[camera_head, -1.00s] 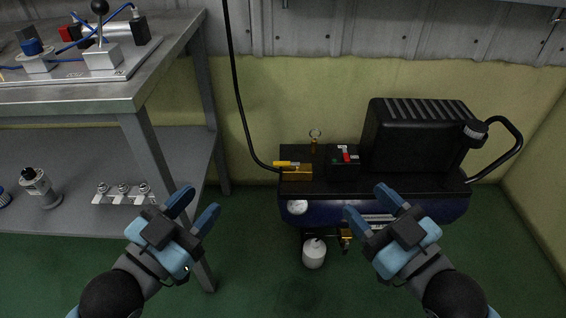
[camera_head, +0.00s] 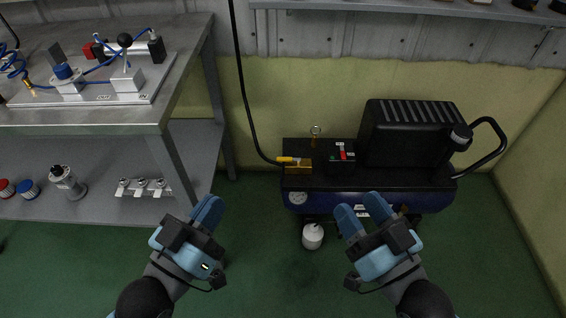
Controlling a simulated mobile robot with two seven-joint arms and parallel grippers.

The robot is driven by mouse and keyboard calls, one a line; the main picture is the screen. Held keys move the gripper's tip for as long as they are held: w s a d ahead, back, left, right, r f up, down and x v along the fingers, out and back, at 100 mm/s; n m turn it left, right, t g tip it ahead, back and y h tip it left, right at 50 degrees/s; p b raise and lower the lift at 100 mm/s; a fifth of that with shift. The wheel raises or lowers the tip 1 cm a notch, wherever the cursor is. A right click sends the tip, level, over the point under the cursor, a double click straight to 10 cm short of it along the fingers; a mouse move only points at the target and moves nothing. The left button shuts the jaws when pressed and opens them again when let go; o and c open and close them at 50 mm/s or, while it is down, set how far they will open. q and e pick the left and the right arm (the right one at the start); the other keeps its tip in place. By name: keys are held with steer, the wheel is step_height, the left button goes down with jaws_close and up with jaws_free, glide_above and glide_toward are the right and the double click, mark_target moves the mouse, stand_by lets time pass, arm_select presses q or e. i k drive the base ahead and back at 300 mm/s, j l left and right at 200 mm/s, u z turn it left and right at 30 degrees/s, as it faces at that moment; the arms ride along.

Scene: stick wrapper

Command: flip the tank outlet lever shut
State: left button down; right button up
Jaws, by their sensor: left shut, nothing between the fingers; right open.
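The tank outlet lever (camera_head: 289,159) is a small yellow handle on a brass valve block (camera_head: 298,168), at the left end of the black and blue compressor tank (camera_head: 330,202). It lies roughly level, and a black hose meets the valve there. My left gripper (camera_head: 208,206) is shut and empty, low and left of the tank, apart from the lever. My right gripper (camera_head: 362,206) is open and empty, in front of the tank and covering part of its lower front.
A metal workbench (camera_head: 190,75) with a pneumatic panel (camera_head: 150,85) and a lower shelf stands at left. The black hose (camera_head: 245,105) hangs from above to the valve. A red switch (camera_head: 343,152) and a pressure gauge (camera_head: 298,197) sit near the lever.

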mark_target(278, 159)
steer(key=k+l, duration=0.1)
steer(key=l, duration=0.4)
steer(key=k+l, duration=0.1)
steer(key=l, duration=0.4)
steer(key=l+u, duration=0.1)
steer(key=l, duration=0.4)
steer(key=k+l, duration=0.2)
steer(key=l, duration=0.3)
steer(key=i+l, duration=0.1)
steer(key=i, duration=0.9)
